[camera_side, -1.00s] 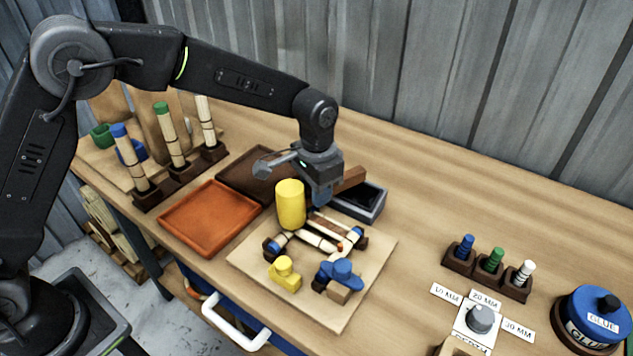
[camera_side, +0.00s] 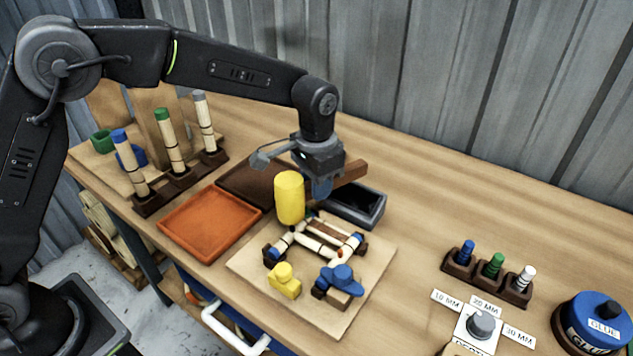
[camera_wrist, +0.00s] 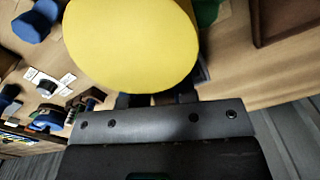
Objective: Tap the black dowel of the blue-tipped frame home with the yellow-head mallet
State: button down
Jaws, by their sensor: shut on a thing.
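The mallet's yellow head (camera_side: 289,197) is above the back left part of the blue-tipped frame (camera_side: 314,246), apparently clear of it. Its brown handle (camera_side: 350,172) extends to the right behind my gripper (camera_side: 322,188), which is shut on it. The frame lies on a pale board (camera_side: 345,318), its light rods joined in a rough square with blue ends at left and right. The black dowel cannot be made out clearly; the mallet head may hide it. In the wrist view the yellow head (camera_wrist: 130,40) fills the space beyond my gripper (camera_wrist: 157,100).
Yellow (camera_side: 284,281) and blue (camera_side: 341,280) clamps stand at the board's front. An orange tray (camera_side: 210,222) is left and a dark open box (camera_side: 356,207) behind. A rack of tall rods (camera_side: 180,178) stands far left; a glue pot (camera_side: 596,320) is far right.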

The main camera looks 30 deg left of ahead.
jog(key=shift+f, duration=0.1)
dwell(0.3)
jog(key=shift+f, duration=1.75)
jog(key=shift+r, duration=0.1)
jog(key=shift+r, duration=1.7)
jog(key=shift+f, duration=0.1)
jog(key=shift+f, duration=0.25)
jog(key=shift+f, duration=2.05)
